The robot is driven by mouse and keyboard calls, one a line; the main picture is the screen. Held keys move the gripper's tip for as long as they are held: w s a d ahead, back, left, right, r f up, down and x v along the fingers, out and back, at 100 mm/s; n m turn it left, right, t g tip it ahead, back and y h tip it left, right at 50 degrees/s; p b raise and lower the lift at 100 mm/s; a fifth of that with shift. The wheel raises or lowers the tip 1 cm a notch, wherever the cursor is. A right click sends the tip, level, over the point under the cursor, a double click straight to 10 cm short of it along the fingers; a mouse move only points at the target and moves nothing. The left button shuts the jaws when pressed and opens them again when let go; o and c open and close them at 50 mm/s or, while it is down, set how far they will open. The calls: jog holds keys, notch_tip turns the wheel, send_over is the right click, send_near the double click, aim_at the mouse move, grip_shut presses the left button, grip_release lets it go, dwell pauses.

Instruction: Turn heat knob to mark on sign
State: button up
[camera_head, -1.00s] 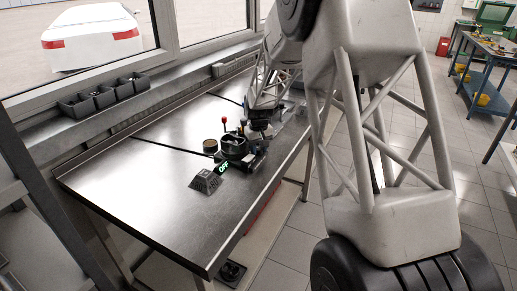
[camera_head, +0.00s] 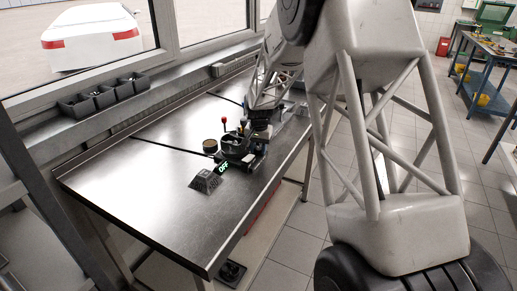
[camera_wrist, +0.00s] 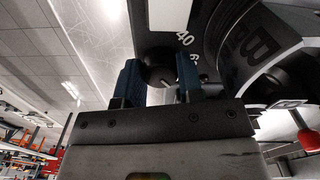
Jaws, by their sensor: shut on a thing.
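The heat knob (camera_wrist: 158,74) is a dark round knob with a small light line, on a dark panel (camera_wrist: 152,42) with white numbers, "40" and part of another, beside it. My gripper (camera_wrist: 156,82) has its two blue fingers on either side of the knob and is shut on it; the fingers hide part of it. In the head view my gripper (camera_head: 261,130) is at the machine (camera_head: 235,150) on the bench, and the knob cannot be made out. A green lit "OFF" (camera_head: 222,167) shows at the machine's front. A small dark sloped block (camera_head: 205,181), perhaps the sign, stands before it; its marking is unreadable.
A large black round part with a white letter "B" (camera_wrist: 258,45) is close right of my fingers. A red-tipped lever (camera_head: 224,120) rises from the machine. A round brown-topped tin (camera_head: 210,146) stands left of it. The bench's left part (camera_head: 130,185) is clear.

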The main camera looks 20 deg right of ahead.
aim_at(259, 148)
dwell(0.3)
jog(key=o, duration=0.6)
jog(key=shift+o, duration=0.2)
jog(key=shift+r, duration=0.1)
jog(key=shift+r, duration=3.8)
